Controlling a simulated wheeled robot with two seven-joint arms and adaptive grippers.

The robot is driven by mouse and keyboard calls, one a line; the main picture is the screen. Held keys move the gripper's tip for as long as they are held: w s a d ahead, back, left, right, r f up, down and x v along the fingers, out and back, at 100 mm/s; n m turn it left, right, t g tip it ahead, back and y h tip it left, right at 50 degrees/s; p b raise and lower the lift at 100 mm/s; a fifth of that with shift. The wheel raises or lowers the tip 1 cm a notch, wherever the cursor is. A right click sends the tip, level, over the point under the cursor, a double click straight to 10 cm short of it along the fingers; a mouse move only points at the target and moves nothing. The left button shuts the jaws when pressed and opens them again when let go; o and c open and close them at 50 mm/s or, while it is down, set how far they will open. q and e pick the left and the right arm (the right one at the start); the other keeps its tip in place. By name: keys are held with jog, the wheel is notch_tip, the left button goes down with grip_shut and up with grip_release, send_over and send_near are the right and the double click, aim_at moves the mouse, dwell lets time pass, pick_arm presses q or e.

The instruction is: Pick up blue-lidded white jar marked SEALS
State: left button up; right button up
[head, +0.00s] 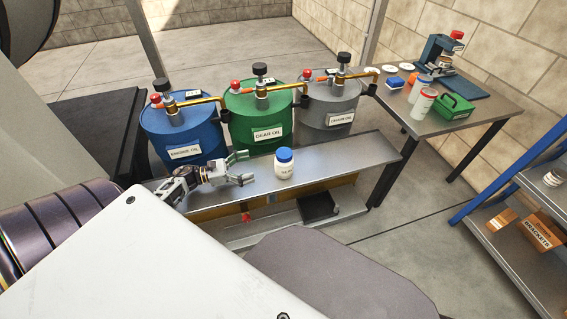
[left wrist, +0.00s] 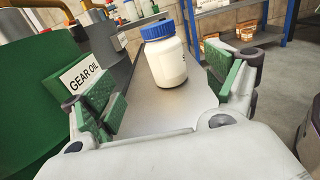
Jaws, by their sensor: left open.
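The white jar with a blue lid (head: 284,164) stands upright on the grey metal shelf in front of the drums. Its label is too small to read fully in the head view. My left gripper (head: 244,168) is open, just left of the jar, with its fingers pointing toward it. In the left wrist view the jar (left wrist: 166,58) stands ahead between the two green-padded fingers of the gripper (left wrist: 165,95), beyond their tips or close to them. I see no contact. My right gripper is not in view.
Blue (head: 180,135), green (head: 258,118) and grey (head: 331,100) oil drums with brass taps stand behind the metal shelf (head: 345,155). A side table (head: 455,128) holds jars and a green box (head: 453,106). A rack with boxes (head: 530,215) is at right. The shelf right of the jar is clear.

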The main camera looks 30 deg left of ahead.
aim_at(284, 161)
pick_arm(q)
jog(key=b+x, duration=0.1)
jog(key=x, duration=0.7)
jog(key=shift+w+d, duration=0.2)
jog(key=shift+d, duration=0.05)
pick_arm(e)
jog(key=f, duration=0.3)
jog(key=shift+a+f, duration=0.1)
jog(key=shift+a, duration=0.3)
pick_arm(q)
jog(key=shift+w+d+f+b, duration=0.15)
jog(key=shift+w+d+b, duration=0.15)
jog(key=shift+d, duration=0.05)
jog(key=x, duration=0.1)
jog(key=b+x, duration=0.1)
jog(key=x, duration=0.1)
jog(key=shift+w+d+f, duration=0.1)
jog(key=shift+d+f, duration=0.1)
jog(key=shift+f, duration=0.05)
jog(key=shift+w+d, duration=0.25)
jog(key=shift+d, duration=0.05)
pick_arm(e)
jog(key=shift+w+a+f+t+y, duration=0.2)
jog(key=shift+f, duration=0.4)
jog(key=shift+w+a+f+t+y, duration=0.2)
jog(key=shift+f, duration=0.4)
